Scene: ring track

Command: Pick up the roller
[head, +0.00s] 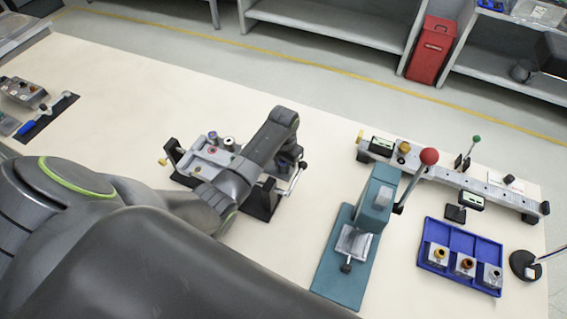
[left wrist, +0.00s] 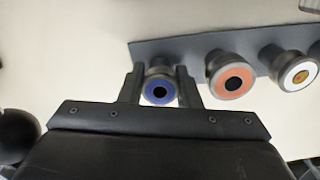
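A roller with a blue ring and black centre (left wrist: 160,91) stands at the end of a dark grey strip (left wrist: 190,45) in the left wrist view. My left gripper (left wrist: 160,74) has one finger on each side of it. The fingers appear to touch the roller's body, with its ringed face between them. An orange-faced roller (left wrist: 233,81) and a white-faced roller with a yellow centre (left wrist: 299,75) stand to the right. In the head view my left arm reaches over a grey fixture (head: 213,154) on the table and hides part of it. My right gripper is not seen.
A teal press (head: 343,250) with a red-knobbed lever stands right of the fixture. A blue tray (head: 430,262) holds several small blocks. A long grey rail (head: 480,188) lies behind it.

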